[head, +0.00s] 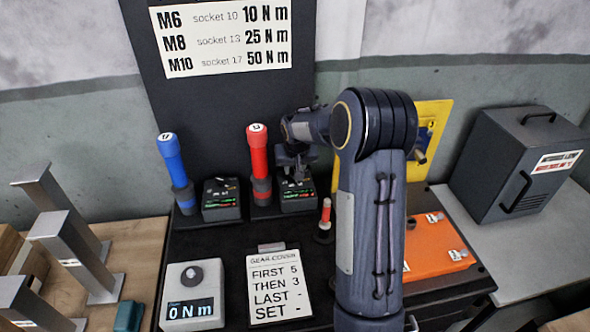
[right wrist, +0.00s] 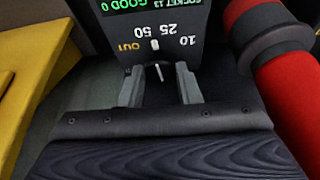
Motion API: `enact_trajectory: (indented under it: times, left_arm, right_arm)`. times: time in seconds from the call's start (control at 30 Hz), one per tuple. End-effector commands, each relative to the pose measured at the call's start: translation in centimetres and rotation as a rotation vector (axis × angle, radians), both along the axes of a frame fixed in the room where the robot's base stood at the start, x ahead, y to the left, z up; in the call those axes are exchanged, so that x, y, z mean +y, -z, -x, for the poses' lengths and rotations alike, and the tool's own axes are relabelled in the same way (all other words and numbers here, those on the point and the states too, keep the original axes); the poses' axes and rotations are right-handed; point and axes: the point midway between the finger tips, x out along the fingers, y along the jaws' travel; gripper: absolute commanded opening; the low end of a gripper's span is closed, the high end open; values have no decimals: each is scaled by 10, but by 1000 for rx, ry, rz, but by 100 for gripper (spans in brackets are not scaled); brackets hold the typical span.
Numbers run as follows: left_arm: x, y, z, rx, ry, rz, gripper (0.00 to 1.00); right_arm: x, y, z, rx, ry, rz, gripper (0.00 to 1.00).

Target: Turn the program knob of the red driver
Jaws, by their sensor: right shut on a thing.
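The red driver (head: 258,160) stands upright in its holder on the black bench; part of it shows at the right of the right wrist view (right wrist: 285,85). Its control box (head: 297,202) is beside it, with a green display and the marks OUT, 50, 25 and 10, upside down in the right wrist view (right wrist: 160,25). My right gripper (head: 294,172) is over the box; its two fingers (right wrist: 160,88) are on either side of the small program knob (right wrist: 158,72), shut on it. The fingers' contact is partly hidden. My left gripper is out of view.
A blue driver (head: 173,160) with its own box (head: 221,200) stands to the left. In front are a torque meter (head: 193,295) reading 0 N m and a card (head: 279,285). An orange case (head: 440,252) lies right of my arm, and a grey cabinet (head: 515,160) stands beyond.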

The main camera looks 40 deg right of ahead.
Motion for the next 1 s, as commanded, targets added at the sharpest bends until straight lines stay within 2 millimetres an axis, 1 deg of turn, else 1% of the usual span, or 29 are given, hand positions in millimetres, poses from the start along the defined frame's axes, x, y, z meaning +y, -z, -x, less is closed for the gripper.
enact_trajectory:
  times: [0.03, 0.3, 0.5, 1.0]
  left_arm:
    - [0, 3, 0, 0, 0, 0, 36]
    - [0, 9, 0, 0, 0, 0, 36]
    - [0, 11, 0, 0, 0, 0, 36]
    - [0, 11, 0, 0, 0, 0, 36]
  right_arm:
    - [2, 1, -1, 1, 31, 1, 8]
    - [2, 1, -2, -1, 202, 1, 8]
    - [2, 0, -2, 1, 280, 0, 8]
    - [2, 0, -2, 0, 313, -1, 8]
